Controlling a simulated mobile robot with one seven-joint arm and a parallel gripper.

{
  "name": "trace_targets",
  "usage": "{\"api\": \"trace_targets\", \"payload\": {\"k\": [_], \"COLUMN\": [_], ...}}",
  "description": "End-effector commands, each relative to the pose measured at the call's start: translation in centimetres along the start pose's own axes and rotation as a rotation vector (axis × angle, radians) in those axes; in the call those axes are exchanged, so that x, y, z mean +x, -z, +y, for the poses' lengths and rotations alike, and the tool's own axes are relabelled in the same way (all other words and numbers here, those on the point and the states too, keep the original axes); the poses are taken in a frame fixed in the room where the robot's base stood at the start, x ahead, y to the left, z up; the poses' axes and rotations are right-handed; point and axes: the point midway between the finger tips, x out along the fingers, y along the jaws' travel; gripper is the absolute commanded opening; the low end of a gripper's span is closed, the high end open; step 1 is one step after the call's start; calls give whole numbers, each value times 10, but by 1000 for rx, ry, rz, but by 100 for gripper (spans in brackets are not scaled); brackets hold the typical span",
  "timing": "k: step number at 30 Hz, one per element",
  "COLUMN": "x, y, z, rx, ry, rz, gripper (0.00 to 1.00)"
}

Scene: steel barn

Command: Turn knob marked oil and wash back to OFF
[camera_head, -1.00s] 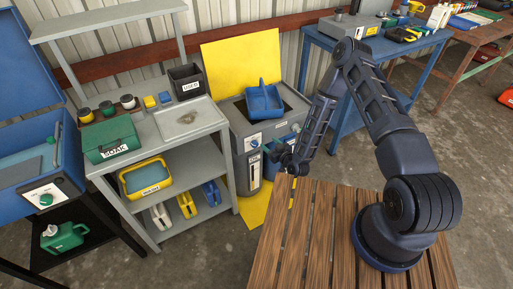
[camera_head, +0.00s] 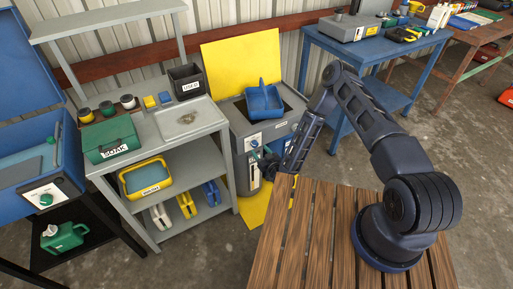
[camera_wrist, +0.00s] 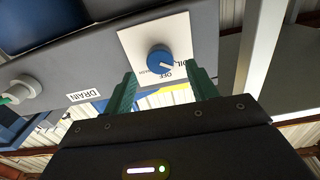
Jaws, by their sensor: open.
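A round blue knob (camera_wrist: 158,58) with a white pointer line sits on a square white plate (camera_wrist: 135,42) in the wrist view.
A DRAIN label (camera_wrist: 83,95) and a pale round fitting (camera_wrist: 24,88) lie left of the plate in the wrist view. A blue tray (camera_head: 264,103) sits on the cabinet top. A grey shelf bench (camera_head: 205,117) stands left, a slatted wooden table (camera_head: 310,230) in front.

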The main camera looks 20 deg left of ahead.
Motion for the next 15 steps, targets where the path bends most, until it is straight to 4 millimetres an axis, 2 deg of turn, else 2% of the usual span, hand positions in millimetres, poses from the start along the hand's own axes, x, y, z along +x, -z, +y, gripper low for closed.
{"api": "trace_targets", "payload": {"k": [3, 6, 15], "x": [19, 30, 43], "y": [1, 0, 0], "z": [0, 0, 0], "rx": [0, 0, 1], "ry": [0, 0, 0], "rz": [2, 1, -1], "gripper": [57, 57, 57]}}
